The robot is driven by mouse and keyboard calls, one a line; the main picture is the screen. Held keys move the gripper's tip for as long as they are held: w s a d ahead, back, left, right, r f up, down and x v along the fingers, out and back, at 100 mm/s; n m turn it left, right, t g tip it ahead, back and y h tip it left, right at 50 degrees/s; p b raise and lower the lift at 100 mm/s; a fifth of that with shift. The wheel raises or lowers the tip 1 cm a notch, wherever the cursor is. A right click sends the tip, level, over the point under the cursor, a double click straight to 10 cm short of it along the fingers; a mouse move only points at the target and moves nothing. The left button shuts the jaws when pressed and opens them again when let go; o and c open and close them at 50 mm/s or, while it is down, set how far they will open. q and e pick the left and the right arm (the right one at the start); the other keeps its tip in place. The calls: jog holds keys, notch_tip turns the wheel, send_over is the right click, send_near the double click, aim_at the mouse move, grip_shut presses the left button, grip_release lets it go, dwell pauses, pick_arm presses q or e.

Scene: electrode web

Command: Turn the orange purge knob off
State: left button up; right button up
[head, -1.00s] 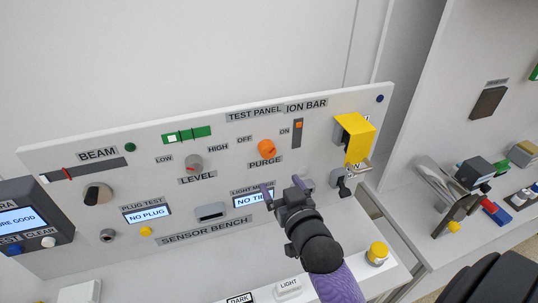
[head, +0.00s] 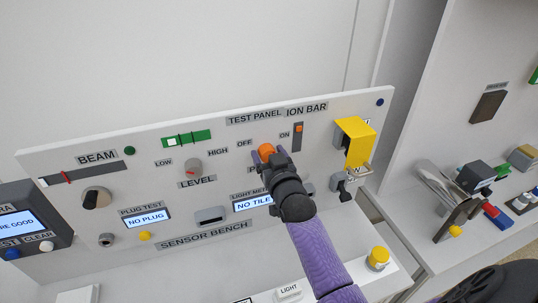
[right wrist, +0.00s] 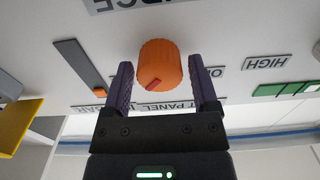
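The orange purge knob (head: 265,150) sits on the white test panel between the OFF label (head: 244,142) and the ON label (head: 284,134). In the right wrist view the knob (right wrist: 160,68) shows a short red mark (right wrist: 153,84) low on its face, slanting to the lower left, away from the partly hidden OFF label (right wrist: 216,72). My right gripper (head: 268,154) is at the knob. Its open fingers (right wrist: 162,85) stand on either side of the knob, with a gap on each side. The PURGE label is mostly hidden behind the gripper. My left gripper is not in view.
The grey level knob (head: 193,168) is left of the purge knob. The ion bar slider (head: 298,135) and a yellow cover (head: 355,142) are on its right. The light meter display (head: 250,202) is below, partly hidden by my right arm.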

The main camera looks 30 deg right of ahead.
grip_shut()
jog(key=shift+n, duration=0.3)
jog(key=n+p, duration=0.1)
jog(key=n, duration=0.1)
jog(key=shift+n, duration=0.4)
jog(key=n, duration=0.4)
jog(key=shift+a+f+n, duration=0.1)
jog(key=shift+n, duration=0.2)
jog(key=n, duration=0.5)
jog(key=shift+f+n+b, duration=0.15)
jog(key=shift+n+b, duration=0.15)
jog(key=shift+n, duration=2.2)
